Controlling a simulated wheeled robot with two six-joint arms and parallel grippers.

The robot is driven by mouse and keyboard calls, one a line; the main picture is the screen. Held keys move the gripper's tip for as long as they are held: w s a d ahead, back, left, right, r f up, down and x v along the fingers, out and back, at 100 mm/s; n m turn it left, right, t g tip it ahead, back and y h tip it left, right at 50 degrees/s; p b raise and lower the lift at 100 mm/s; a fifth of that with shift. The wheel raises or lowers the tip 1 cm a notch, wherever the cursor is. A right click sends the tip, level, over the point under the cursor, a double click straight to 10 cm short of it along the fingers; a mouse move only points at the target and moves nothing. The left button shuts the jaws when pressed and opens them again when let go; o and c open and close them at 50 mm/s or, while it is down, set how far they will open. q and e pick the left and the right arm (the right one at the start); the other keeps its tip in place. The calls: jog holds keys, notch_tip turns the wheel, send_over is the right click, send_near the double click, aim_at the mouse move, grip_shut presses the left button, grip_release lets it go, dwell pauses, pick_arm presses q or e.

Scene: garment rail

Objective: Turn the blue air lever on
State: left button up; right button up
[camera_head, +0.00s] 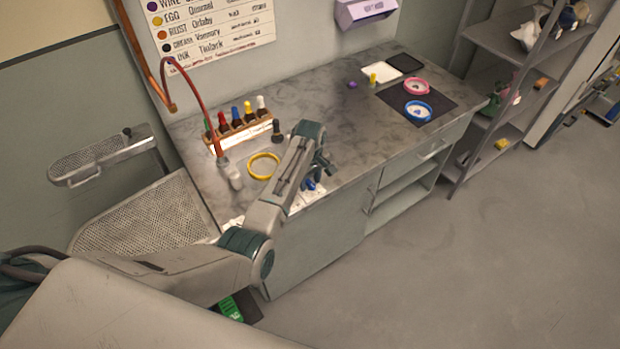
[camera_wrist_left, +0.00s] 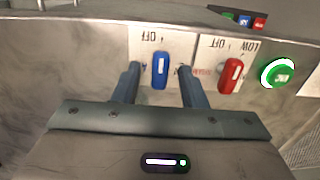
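The blue lever (camera_wrist_left: 160,71) sits on a white plate with inverted lettering that reads "OFF" in the left wrist view. Its handle stands upright in that picture. In the head view a small blue part (camera_head: 309,185) shows at the counter's front edge, just below my left gripper (camera_head: 321,166). My left gripper is open in the left wrist view (camera_wrist_left: 159,69), one finger on each side of the blue lever. A gap shows between each finger and the lever; whether the fingers reach its depth is unclear. My right gripper is not in view.
A red lever (camera_wrist_left: 231,74) and a lit green button (camera_wrist_left: 278,73) sit right of the blue lever. On the counter (camera_head: 340,125) are a rack of bottles (camera_head: 238,133), a yellow ring (camera_head: 264,166) and a red hose (camera_head: 205,105). Floor right of the counter is clear.

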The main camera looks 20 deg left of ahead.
pick_arm(q)
jog(key=shift+c, duration=0.2)
grip_shut()
jog(key=shift+m, duration=0.3)
jog(key=m, duration=0.3)
jog(key=shift+m, duration=0.3)
jog(key=m, duration=0.4)
jog(key=shift+m, duration=0.3)
jog(key=m, duration=0.4)
jog(key=shift+m, duration=2.5)
